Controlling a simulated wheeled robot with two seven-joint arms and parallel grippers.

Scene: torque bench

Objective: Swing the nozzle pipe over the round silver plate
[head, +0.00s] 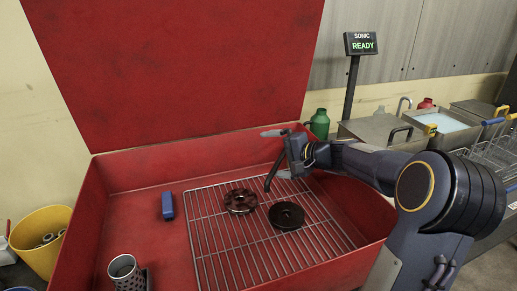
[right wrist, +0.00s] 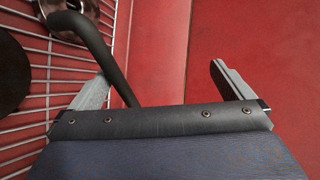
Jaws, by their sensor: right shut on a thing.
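The black nozzle pipe (head: 273,174) hangs bent over the wire rack, its lower end near the right edge of a shiny, reddish-brown round part (head: 240,201). A matte black disc (head: 286,215) lies right of that part. Neither looks plainly silver; the shiny one may be the silver plate reflecting red. My right gripper (head: 275,154) is at the pipe's upper part. In the right wrist view, the pipe (right wrist: 108,62) runs just inside the left finger of the gripper (right wrist: 160,74), and the fingers look wide apart. The gripper's hold is on the pipe. My left gripper is out of view.
The red basin (head: 140,206) has its lid (head: 180,70) raised behind. A blue block (head: 167,206) and a perforated metal cup (head: 124,270) are left of the wire rack (head: 212,250). A sign reading READY (head: 361,44) and a green bottle (head: 319,123) stand behind.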

